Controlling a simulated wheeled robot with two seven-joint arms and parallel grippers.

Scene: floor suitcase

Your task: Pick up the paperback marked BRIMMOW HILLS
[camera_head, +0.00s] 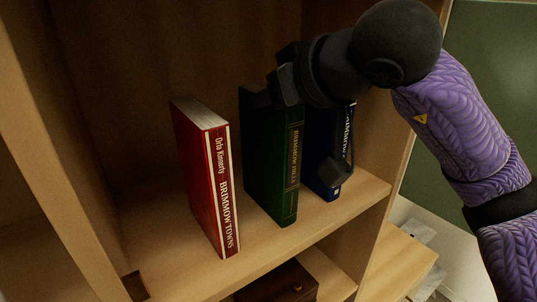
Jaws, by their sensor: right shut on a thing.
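The green book (268,165) stands upright in the middle of the shelf, and the lettering on its spine appears to read BRIMMOW HILLS. My right gripper (298,135) reaches in from the upper right and is shut on the green book. One dark finger shows at the book's upper left and the other on its right side, in front of the blue book. The green book's bottom appears to be at shelf level; I cannot tell if it touches. My left gripper is not in view.
A red book (207,180) marked BRIMMOW TOWNS stands to the left, with a gap between. A blue book (318,180) stands close on the right, partly hidden by my gripper. The wooden shelf (345,212) has side walls. A dark brown box (280,284) sits below.

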